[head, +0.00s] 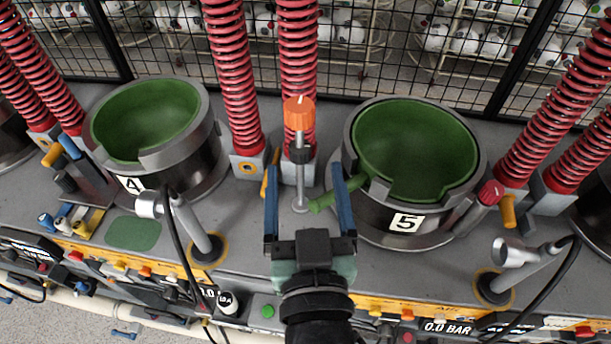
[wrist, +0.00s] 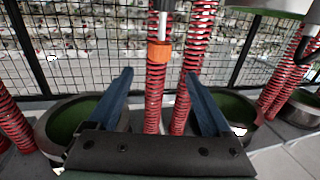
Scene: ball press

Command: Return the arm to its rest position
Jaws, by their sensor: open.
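My gripper (head: 307,205) is in the lower middle of the head view, its two blue fingers spread wide apart with nothing between them. In the wrist view the fingers (wrist: 158,100) also stand apart. The orange cap also shows in the wrist view (wrist: 159,52), above the fingertips. I cannot tell whether a finger touches the green handle beside the right bowl.
Red spring columns (head: 236,80) rise behind. A black mesh fence (head: 390,75) closes off the back. Lamp-like metal stalks (head: 505,272) with black cables stand in front.

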